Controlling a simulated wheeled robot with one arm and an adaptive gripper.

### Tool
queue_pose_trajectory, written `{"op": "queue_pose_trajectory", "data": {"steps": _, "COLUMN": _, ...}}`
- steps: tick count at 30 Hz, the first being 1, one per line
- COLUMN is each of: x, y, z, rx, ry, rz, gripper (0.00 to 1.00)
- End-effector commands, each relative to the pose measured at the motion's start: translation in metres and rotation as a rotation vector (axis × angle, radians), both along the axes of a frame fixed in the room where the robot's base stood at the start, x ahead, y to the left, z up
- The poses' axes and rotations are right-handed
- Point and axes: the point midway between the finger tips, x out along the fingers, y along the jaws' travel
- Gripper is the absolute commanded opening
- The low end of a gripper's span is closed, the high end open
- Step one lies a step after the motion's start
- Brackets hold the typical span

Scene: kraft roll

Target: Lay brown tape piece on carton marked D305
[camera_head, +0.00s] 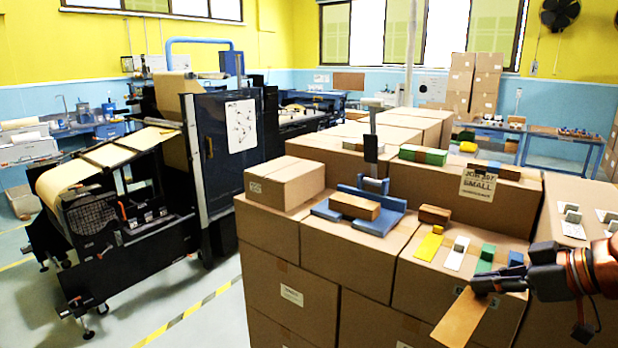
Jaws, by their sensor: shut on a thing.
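My gripper (484,286) is at the lower right, shut on a flat tan-brown strip, the brown tape piece (464,320). The strip hangs down to the left from the fingers, in front of the upper front carton (425,290). A partly hidden label shows on that carton just behind the gripper; I cannot read it in full. No marking D305 is legible on any carton in view, so I cannot tell which one it is. Whether the strip touches the carton is unclear.
On the carton tops lie a yellow piece (429,245), a white piece (457,254), a green piece (485,259) and a blue tray (390,217) with a brown block (354,206). A small carton (285,183) stands left. A carton behind reads "JOB 207 SMALL" (478,184).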

Motion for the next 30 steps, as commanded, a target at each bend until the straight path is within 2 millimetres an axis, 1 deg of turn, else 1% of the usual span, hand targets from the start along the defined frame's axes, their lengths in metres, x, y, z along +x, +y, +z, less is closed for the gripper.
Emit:
{"op": "queue_pose_trajectory", "data": {"steps": 2, "x": 0.012, "y": 0.011, "z": -0.013, "rx": 0.001, "ry": 0.003, "rz": -0.024, "gripper": 0.0}}
{"op": "queue_pose_trajectory", "data": {"steps": 3, "x": 0.019, "y": 0.013, "z": -0.018, "rx": 0.0, "ry": 0.003, "rz": -0.044, "gripper": 0.0}}
{"op": "queue_pose_trajectory", "data": {"steps": 20, "x": 0.109, "y": 0.065, "z": -0.097, "rx": -0.002, "ry": 0.005, "rz": -0.268, "gripper": 0.0}}
{"op": "queue_pose_trajectory", "data": {"steps": 30, "x": 0.167, "y": 0.099, "z": -0.148, "rx": -0.005, "ry": 0.003, "rz": -0.415, "gripper": 0.0}}
